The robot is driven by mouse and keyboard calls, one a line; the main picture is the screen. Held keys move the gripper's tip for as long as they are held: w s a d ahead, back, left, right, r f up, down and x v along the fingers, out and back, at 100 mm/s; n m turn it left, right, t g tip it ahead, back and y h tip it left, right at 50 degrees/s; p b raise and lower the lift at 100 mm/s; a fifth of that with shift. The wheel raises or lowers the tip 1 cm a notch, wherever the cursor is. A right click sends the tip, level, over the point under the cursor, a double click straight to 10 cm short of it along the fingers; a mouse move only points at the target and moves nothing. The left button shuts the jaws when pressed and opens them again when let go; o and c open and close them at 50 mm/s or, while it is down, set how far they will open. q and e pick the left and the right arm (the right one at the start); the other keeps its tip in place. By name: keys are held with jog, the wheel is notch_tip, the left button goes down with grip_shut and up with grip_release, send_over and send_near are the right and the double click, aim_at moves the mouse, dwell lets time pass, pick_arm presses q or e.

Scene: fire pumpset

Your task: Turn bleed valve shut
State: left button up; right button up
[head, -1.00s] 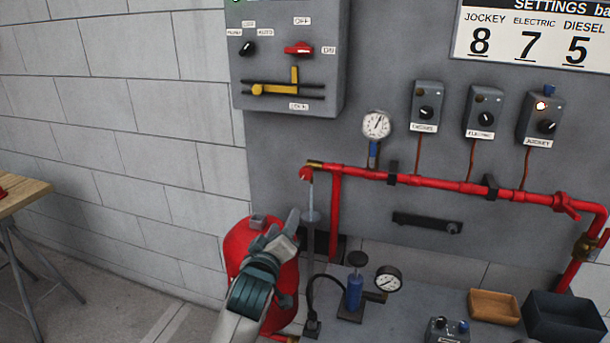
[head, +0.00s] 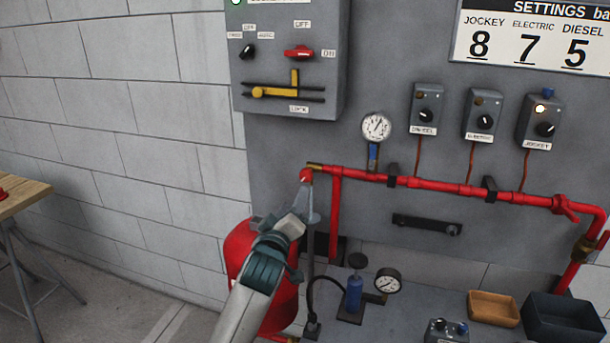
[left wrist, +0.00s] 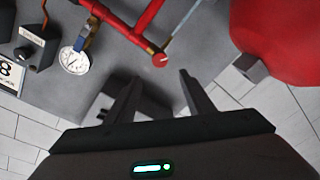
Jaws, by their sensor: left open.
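The bleed valve's red knob (head: 306,174) sits at the left end of the red pipe, beside a brass fitting (head: 315,166). In the left wrist view the knob (left wrist: 160,60) has a pale mark on its face. It lies just beyond the gap between my fingertips. My left gripper (head: 304,192) is open, close below the knob in the head view; no grip on it shows. In the left wrist view my left gripper (left wrist: 158,78) has both fingers apart with nothing between them. A thin pale line (left wrist: 185,22) runs off near the knob. My right gripper is not seen.
A red tank (head: 245,245) stands behind my left arm. The red pipe (head: 430,184) runs right along the panel, under a pressure gauge (head: 376,127) and three controller boxes. A blue pump-like device (head: 354,293) with a gauge and a brown tray (head: 494,308) stand below.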

aim_at(305, 177)
pick_arm(q)
jog(key=p+x, duration=0.2)
jog(key=x, duration=1.2)
jog(key=shift+w, duration=0.4)
jog(key=c, duration=1)
